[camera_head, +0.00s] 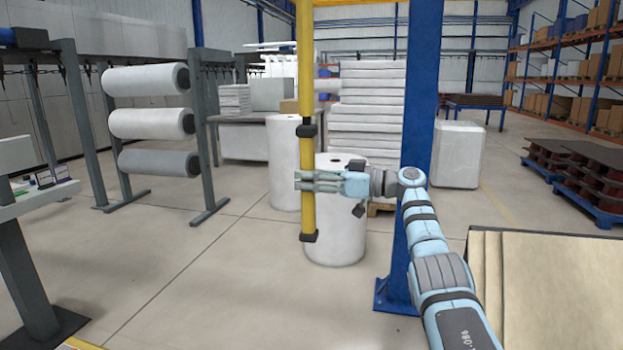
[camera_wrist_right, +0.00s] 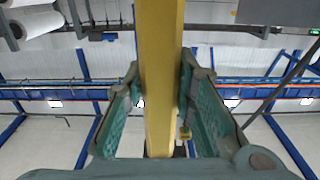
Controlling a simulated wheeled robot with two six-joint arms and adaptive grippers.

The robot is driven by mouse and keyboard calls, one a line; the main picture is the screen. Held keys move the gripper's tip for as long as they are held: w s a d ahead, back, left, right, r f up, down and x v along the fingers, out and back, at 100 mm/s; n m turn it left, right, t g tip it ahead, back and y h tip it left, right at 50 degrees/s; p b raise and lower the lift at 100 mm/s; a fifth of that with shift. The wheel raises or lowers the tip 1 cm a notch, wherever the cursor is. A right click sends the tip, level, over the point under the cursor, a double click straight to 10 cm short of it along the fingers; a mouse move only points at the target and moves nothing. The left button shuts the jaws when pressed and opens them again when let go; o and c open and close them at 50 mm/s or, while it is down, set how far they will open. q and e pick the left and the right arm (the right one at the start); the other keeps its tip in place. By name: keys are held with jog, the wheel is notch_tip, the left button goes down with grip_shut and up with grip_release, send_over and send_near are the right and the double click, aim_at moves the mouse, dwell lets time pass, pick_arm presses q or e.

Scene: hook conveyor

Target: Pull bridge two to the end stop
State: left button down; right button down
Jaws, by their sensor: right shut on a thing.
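A yellow vertical bar (camera_head: 308,205) hangs down in the middle of the head view, with dark collars on it and a dark cap at its lower end. My right gripper (camera_head: 306,181) is shut on this bar between the collar and the lower end. In the right wrist view the yellow bar (camera_wrist_right: 161,70) runs between the two green-lined fingers (camera_wrist_right: 160,95), one on each side. The bar's top is out of the head view, and no marking on it shows which bridge it belongs to. The left gripper is not in view.
A blue post (camera_head: 412,120) stands right beside my right arm. White rolls (camera_head: 338,235) stand on the floor behind the bar. A roll rack (camera_head: 150,125) is at the left, and a stack of beige panels (camera_head: 560,285) is at the lower right. The floor at centre left is clear.

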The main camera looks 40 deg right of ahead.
jog(key=shift+s+a, duration=0.1)
jog(key=shift+a, duration=0.3)
jog(key=c, duration=1.7)
grip_release()
jog(key=shift+s+a+r, duration=0.15)
jog(key=shift+a+r, duration=0.05)
jog(key=shift+a, duration=0.15)
jog(key=o, duration=0.4)
jog(key=shift+w+a+r, duration=0.15)
jog(key=shift+w+a, duration=0.05)
jog(key=shift+a, duration=0.25)
jog(key=shift+s+d, duration=0.15)
jog(key=shift+d, duration=0.3)
jog(key=shift+d, duration=0.1)
